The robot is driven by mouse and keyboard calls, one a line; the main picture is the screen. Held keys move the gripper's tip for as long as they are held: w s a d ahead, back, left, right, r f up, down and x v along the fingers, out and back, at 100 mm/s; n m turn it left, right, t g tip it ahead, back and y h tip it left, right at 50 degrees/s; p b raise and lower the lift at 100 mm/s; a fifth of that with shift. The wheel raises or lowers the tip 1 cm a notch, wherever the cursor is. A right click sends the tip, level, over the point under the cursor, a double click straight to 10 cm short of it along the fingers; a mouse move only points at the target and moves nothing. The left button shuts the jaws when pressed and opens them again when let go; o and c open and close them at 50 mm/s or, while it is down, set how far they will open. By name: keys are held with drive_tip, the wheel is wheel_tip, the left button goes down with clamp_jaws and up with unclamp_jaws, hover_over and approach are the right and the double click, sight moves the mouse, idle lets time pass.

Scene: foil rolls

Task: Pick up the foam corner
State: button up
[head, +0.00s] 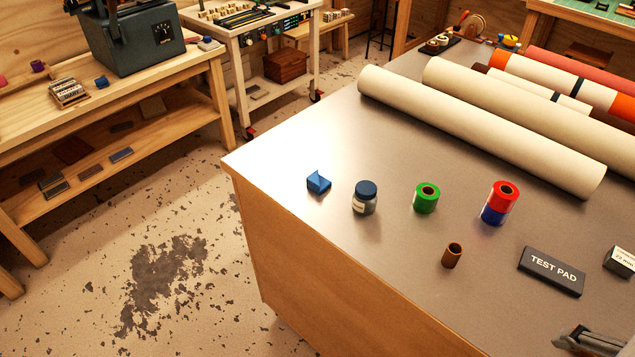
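The foam corner, as I take it, is the small blue angular piece (318,183) in the head view. It lies on the grey metal tabletop near the left corner, with nothing touching it. My gripper (584,343) shows only in part at the bottom right edge, grey and cut off by the frame. It is far to the right of the blue piece and apart from it. Whether its fingers are open or shut does not show.
Right of the blue piece stand a blue-capped jar (365,198), a green roll (427,198), a red-and-blue roll (499,203) and a brown tube (452,255). A black test pad (552,271) lies at right. Long cream rolls (480,130) lie behind. The table edge is close at left.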

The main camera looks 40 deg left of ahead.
drive_tip(key=w+a+m+g+y, duration=0.1)
drive_tip(key=w+a+m+y, duration=0.25)
drive_tip(key=w+a, duration=0.65)
drive_tip(key=m+g+y, duration=0.4)
drive_tip(key=m, duration=0.8)
approach(319, 182)
drive_tip(key=shift+w+d+f, duration=0.1)
drive_tip(key=shift+w+f, duration=0.25)
drive_tip(key=shift+f, duration=0.3)
drive_tip(key=shift+a+f, duration=0.25)
drive_tip(key=shift+a, duration=0.15)
drive_tip(key=shift+x, duration=1.2)
